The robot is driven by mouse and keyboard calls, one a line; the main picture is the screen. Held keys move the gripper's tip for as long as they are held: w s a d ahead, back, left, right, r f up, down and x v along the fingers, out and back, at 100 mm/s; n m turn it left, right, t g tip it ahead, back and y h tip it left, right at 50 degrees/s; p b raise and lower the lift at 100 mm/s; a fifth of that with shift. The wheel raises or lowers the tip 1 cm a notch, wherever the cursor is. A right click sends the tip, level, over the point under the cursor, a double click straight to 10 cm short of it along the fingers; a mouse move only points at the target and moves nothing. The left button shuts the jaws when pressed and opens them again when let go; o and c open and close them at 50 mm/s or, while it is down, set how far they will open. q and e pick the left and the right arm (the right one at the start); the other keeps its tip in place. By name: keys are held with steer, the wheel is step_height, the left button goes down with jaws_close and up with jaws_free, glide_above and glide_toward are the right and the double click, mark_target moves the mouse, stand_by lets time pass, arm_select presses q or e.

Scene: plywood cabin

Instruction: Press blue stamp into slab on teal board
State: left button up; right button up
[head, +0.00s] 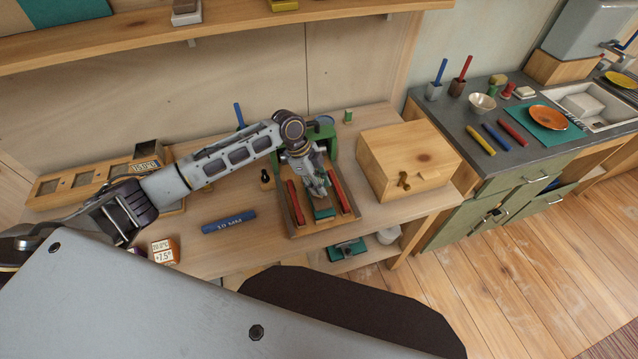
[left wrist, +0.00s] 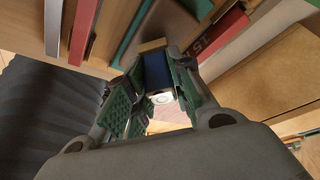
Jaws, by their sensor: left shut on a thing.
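My left gripper (head: 320,190) reaches down over the wooden tray on the workbench. In the left wrist view its fingers (left wrist: 155,90) are shut on the blue stamp (left wrist: 157,68), with a pale ring on the near end and a tan block at the far end. A brown-grey slab (left wrist: 172,22) lies on the teal board (left wrist: 125,48) just beyond the stamp. The teal board (head: 324,213) also shows in the head view, between two red bars. I cannot tell whether the stamp touches the slab. My right gripper is not in view.
Red bars (head: 296,202) flank the board in the tray. A wooden box (head: 405,155) stands close on the right, and a green object (head: 326,133) behind. A blue cylinder (head: 229,222) lies to the left. Bare bench top lies between it and the tray.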

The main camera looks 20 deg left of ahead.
arm_select(q)
steer(key=shift+f, duration=0.55)
stand_by(1.2)
steer(key=shift+r, duration=0.1)
steer(key=shift+r+p, duration=1.4)
steer(key=shift+r, duration=0.1)
steer(key=shift+r+p, duration=1.95)
steer(key=shift+r, duration=0.05)
